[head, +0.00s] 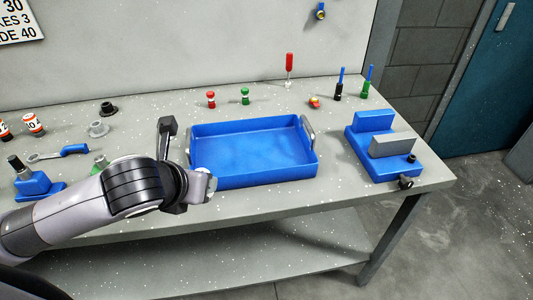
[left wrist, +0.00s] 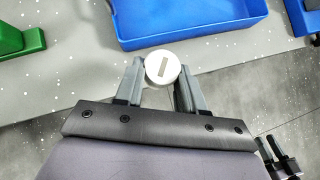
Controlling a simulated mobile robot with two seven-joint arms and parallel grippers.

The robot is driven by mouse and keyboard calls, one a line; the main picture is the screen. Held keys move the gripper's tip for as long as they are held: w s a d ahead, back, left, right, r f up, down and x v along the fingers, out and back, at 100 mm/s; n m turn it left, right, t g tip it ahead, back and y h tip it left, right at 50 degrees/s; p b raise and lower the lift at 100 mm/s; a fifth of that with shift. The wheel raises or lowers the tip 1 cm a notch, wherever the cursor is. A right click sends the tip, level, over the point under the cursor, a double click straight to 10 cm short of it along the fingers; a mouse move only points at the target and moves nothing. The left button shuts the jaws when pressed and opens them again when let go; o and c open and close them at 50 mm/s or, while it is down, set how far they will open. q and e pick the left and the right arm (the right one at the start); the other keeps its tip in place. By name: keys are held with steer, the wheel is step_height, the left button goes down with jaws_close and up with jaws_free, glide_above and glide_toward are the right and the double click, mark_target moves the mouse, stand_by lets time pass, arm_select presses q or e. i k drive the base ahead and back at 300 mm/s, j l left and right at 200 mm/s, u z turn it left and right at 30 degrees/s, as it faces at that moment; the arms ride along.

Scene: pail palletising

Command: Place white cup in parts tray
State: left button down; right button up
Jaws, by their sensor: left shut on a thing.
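The white cup (left wrist: 162,67) is between the two grey fingers of my left gripper (left wrist: 161,74) in the left wrist view, seen end-on as a white disc with a grey slot mark. The left gripper is shut on it. The blue parts tray (left wrist: 187,38) lies just beyond the cup, which appears outside its near wall. In the head view the tray (head: 252,183) is empty, and my left gripper (head: 198,187) is at its front left corner. The cup cannot be clearly made out there. Two dark prongs, seemingly my right gripper (left wrist: 279,158), show at the lower right.
A blue fixture with a grey block (head: 390,150) stands right of the tray. Red and green pieces (head: 211,99) (head: 245,96) and upright tools (head: 339,85) stand behind it. Jars (head: 34,125), a wrench (head: 62,152) and a blue stand (head: 38,186) are at left.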

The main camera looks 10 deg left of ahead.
mark_target(279, 142)
steer(key=i+l, duration=0.15)
steer(key=l, duration=0.15)
steer(key=i+l, duration=0.1)
steer(key=l, duration=0.25)
steer(key=i+j, duration=0.15)
steer(key=i, duration=0.15)
steer(key=i+j+z, duration=0.1)
steer(key=i, duration=0.2)
